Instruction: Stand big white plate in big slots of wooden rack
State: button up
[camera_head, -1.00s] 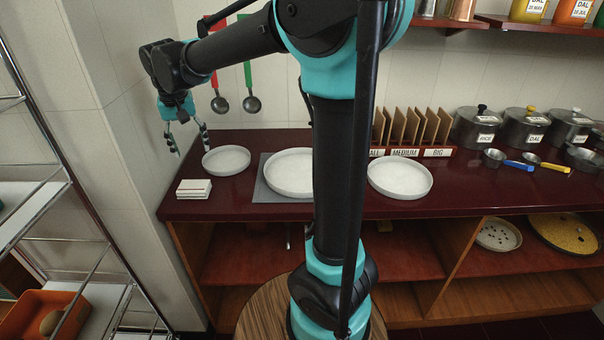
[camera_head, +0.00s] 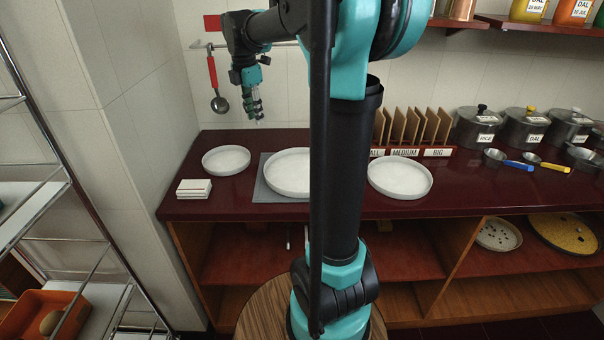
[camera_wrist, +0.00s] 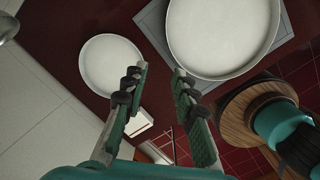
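Three white round plates lie flat on the dark red counter. The plate on the grey mat, partly behind my arm, looks the biggest white plate (camera_head: 287,172); it also shows in the wrist view (camera_wrist: 222,35). A smaller plate (camera_head: 227,160) lies to its left and another plate (camera_head: 400,177) to its right. The wooden rack (camera_head: 437,153) stands at the back, with upright dividers and labels MEDIUM and BIG readable; its left end is partly hidden by my arm. My gripper (camera_head: 257,115) is open and empty, above the counter's back, with fingers apart in the wrist view (camera_wrist: 159,80).
The grey mat (camera_head: 264,192) lies under the big plate. A small white stack (camera_head: 194,188) sits at the front left. Lidded pots (camera_head: 478,128) and small pans with coloured handles stand at the right. A ladle (camera_head: 219,103) hangs on the back wall.

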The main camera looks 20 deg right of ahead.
jog(key=d+f+n, duration=0.1)
jog(key=f, duration=0.2)
jog(key=d+f+n, duration=0.1)
jog(key=f, duration=0.3)
jog(key=d+f+n, duration=0.1)
jog(key=d+f, duration=0.1)
jog(key=f, duration=0.2)
jog(key=shift+w+f, duration=0.2)
jog(key=shift+w, duration=0.2)
jog(key=shift+w+d+f, duration=0.1)
jog(key=shift+d+f, duration=0.05)
jog(key=shift+f, duration=0.75)
jog(key=shift+w+d+f, duration=0.1)
jog(key=shift+d+f, duration=0.05)
jog(key=shift+f, duration=0.7)
jog(key=shift+w+d+f, duration=0.1)
jog(key=shift+d+f, duration=0.05)
jog(key=shift+f, duration=0.75)
grip_shut()
